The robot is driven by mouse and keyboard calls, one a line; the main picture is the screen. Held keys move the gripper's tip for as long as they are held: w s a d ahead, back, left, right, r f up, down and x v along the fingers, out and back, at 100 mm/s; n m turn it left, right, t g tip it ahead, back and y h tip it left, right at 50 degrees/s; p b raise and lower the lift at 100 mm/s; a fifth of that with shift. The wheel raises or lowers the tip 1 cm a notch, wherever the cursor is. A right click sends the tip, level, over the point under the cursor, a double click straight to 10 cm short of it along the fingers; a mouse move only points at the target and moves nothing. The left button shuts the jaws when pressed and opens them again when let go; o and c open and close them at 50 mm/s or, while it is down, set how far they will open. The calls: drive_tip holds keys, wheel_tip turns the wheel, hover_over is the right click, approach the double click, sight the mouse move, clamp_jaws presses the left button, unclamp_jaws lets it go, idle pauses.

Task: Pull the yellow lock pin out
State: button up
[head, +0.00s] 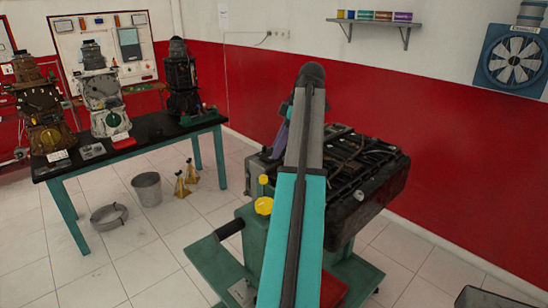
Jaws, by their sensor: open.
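A large round yellow knob (264,205) shows on the green engine stand (262,240), just left of my arm. A smaller yellow piece (263,180) shows a little above it. I cannot tell which of the two is the lock pin. My arm rises through the middle of the head view and bends at its top in front of the stand. My gripper is not visible; it seems to be hidden behind my own arm. Part of the stand and of the engine is also hidden behind the arm.
A dark engine block (370,190) is mounted on the stand. A black handle (229,229) sticks out to the left. A bench (150,142) with several engines stands at the left. A grey bucket (147,188) and a pan (108,217) are on the floor.

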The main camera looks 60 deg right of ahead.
drive_tip(key=shift+p+v, duration=1.4)
drive_tip(key=shift+p, duration=0.2)
